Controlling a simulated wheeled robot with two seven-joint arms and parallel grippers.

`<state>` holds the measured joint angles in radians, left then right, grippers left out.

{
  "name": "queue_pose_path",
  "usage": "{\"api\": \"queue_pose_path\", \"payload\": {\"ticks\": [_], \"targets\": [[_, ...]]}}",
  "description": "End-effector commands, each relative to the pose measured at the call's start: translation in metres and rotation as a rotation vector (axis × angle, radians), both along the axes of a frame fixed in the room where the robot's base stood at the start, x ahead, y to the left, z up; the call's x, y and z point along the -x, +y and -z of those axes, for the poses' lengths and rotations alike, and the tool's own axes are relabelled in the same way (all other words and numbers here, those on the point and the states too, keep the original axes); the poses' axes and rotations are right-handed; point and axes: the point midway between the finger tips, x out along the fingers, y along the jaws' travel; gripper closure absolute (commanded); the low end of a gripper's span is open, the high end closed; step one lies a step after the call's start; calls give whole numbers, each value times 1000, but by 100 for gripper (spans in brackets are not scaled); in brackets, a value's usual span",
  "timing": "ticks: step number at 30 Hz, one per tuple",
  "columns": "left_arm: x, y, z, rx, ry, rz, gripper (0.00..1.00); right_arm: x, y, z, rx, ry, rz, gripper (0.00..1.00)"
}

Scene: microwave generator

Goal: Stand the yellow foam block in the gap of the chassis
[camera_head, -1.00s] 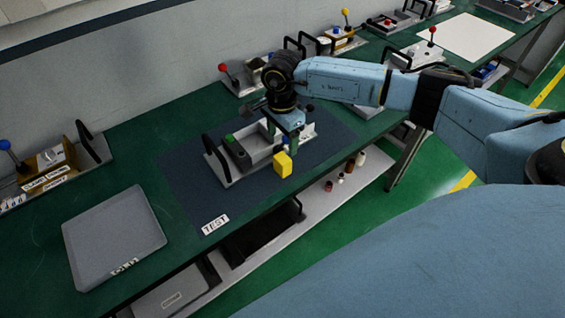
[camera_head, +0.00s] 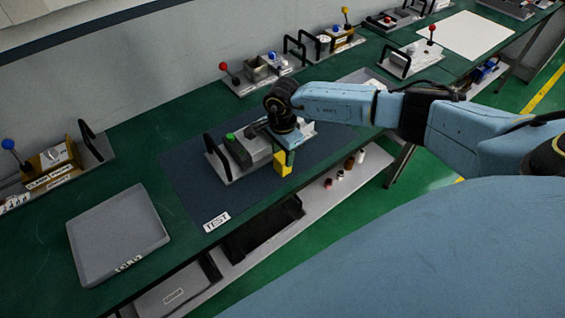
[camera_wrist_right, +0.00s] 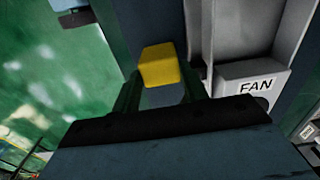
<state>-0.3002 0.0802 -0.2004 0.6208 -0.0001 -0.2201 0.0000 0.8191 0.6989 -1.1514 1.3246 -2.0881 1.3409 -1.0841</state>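The yellow foam block (camera_head: 281,163) stands on the dark mat at the near right side of the chassis (camera_head: 225,170). My right gripper (camera_head: 287,157) is down at the block, pointing downward. In the right wrist view the block (camera_wrist_right: 159,65) shows at the fingertips of my right gripper (camera_wrist_right: 160,82), one finger on each side; the fingers look spread, and firm contact is not visible. The grey metal chassis also shows in the right wrist view (camera_wrist_right: 238,40), right of the block, with a FAN label. My wrist hides part of the chassis and its gap. My left gripper is not in view.
The dark mat (camera_head: 190,190) bears a TEST label (camera_head: 216,221). A grey tray (camera_head: 117,235) lies at the left of the green bench. Fixtures with lever knobs stand along the wall. A lower shelf (camera_head: 325,200) holds small items.

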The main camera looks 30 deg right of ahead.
Motion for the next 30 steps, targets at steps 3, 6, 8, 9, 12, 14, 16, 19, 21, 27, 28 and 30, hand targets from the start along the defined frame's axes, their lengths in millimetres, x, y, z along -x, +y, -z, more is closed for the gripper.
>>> {"api": "queue_pose_path", "payload": {"ticks": [3, 6, 8, 9, 12, 14, 16, 19, 21, 27, 28, 30], "targets": [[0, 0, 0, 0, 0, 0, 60, 0, 0, 0, 0, 0, 0, 73], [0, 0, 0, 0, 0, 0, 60, 0, 0, 0, 0, 0, 0, 86], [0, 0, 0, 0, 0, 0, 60, 0, 0, 0, 0, 0, 0, 94], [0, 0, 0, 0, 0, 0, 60, 0, 0, 0, 0, 0, 0, 94], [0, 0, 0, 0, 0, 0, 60, 0, 0, 0, 0, 0, 0, 94], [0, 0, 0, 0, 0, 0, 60, 0, 0, -1, 0, 0, 0, 94], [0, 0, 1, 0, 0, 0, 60, 0, 0, -2, 0, -1, 0, 94], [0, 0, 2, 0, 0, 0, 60, -1, 0, -7, 0, -2, -1, 94], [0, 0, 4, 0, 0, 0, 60, -1, -1, -13, 1, -2, 0, 94], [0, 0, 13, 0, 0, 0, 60, 0, 5, -36, -1, -2, -3, 94], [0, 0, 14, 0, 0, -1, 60, 0, 12, -34, -2, -1, -5, 94], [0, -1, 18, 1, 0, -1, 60, 2, 28, -34, -3, -2, -7, 94]]}}
